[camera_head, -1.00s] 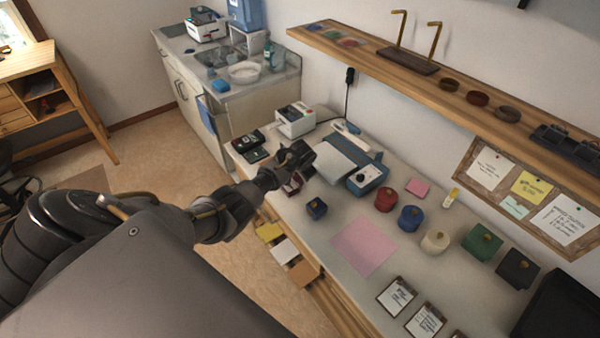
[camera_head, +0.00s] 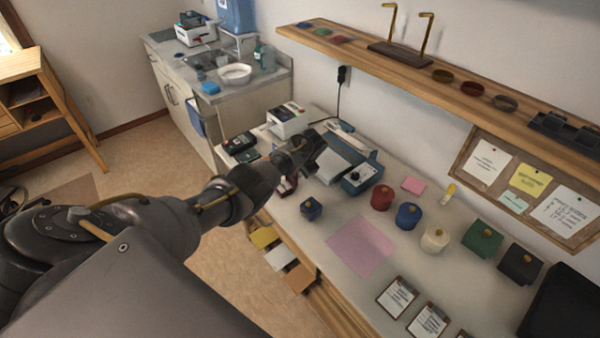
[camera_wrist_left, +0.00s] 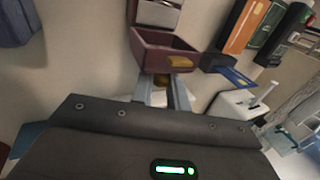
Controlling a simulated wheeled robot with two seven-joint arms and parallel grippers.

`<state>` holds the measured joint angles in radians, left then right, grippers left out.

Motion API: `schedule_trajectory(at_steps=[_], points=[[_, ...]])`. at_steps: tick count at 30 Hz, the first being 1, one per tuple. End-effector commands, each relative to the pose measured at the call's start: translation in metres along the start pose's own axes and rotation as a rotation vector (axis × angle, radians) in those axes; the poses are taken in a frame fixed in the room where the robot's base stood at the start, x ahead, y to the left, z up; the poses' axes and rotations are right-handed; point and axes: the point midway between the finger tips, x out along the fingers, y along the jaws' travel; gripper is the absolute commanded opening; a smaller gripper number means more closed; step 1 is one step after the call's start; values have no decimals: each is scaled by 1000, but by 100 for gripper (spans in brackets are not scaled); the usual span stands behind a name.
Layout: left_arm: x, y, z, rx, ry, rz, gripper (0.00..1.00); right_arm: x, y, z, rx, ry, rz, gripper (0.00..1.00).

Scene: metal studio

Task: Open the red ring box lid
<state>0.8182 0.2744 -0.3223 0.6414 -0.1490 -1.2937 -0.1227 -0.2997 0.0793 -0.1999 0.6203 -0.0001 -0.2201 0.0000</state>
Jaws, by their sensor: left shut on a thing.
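The small dark red ring box (camera_head: 288,184) sits near the back left of the bench, mostly hidden under my left gripper (camera_head: 312,150) in the head view. In the left wrist view the red ring box (camera_wrist_left: 165,52) shows a raised upper part with a pale lining, a hollow below it and a gold tab on its front. The lid looks at least partly open. My left gripper (camera_wrist_left: 168,92) is shut close by the box's front, with a small gold-brown piece between its fingers. Exactly what part it grips is hard to tell. My right gripper is out of view.
A blue device (camera_head: 360,180) stands just right of the gripper. A small dark blue box (camera_head: 311,208) and a pink sheet (camera_head: 361,246) lie nearer. Round red (camera_head: 382,197), blue (camera_head: 408,215) and cream (camera_head: 435,238) boxes stand to the right. A wooden shelf (camera_head: 440,90) runs along the wall.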

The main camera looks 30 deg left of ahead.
Motion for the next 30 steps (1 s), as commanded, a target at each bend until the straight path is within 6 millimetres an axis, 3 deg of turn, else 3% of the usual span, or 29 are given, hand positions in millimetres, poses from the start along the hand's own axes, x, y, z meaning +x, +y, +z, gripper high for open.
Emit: schedule_trajectory(at_steps=[3,4,8,20,30], points=[[5,4,5,4,-12,5,0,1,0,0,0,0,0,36],[5,4,5,4,-12,5,19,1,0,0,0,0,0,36],[4,3,4,3,-9,4,33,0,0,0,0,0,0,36],[-8,2,0,2,-1,2,33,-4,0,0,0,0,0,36],[-64,2,1,2,1,2,33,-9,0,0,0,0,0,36]])
